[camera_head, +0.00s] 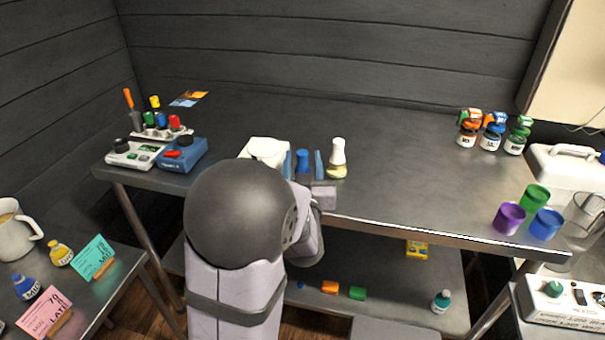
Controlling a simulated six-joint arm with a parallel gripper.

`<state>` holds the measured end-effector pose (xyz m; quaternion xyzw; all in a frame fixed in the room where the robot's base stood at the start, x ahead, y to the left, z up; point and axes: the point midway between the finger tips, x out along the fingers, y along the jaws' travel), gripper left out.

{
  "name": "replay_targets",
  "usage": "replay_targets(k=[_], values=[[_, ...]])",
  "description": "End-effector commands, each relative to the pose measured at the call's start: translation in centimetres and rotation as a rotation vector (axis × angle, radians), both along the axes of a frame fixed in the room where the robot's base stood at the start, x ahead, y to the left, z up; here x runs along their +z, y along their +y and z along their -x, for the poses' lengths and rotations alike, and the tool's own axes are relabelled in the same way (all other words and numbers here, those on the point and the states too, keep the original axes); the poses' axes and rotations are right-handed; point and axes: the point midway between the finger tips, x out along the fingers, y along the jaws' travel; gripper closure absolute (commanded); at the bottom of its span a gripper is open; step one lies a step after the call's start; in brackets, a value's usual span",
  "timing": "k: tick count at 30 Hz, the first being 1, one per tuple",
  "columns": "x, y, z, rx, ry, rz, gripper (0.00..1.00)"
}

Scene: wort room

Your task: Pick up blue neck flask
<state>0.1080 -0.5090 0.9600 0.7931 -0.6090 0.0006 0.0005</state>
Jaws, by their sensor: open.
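The blue neck (303,157) of a flask shows on the metal table, and the rest of that flask is mostly hidden. My gripper (304,164) is open, with one blue finger on each side of the blue neck. I cannot tell whether either finger touches it. A flask with a white neck and a yellowish base (338,158) stands upright just right of the right finger.
A white object (264,150) lies just left of my gripper. A blue device (182,154) and a tube rack (160,133) stand at the left. Small jars (490,140) and coloured cups (509,218) are at the right. The table's back middle is clear.

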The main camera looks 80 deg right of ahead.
Motion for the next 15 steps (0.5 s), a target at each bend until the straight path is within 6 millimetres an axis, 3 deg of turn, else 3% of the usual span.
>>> replay_targets(k=[9, 15], values=[[0.2, -3.7, -1.0, 0.002, 0.001, -0.002, 0.56], [0.2, -4.4, -1.2, 0.001, 0.001, -0.001, 0.56]])
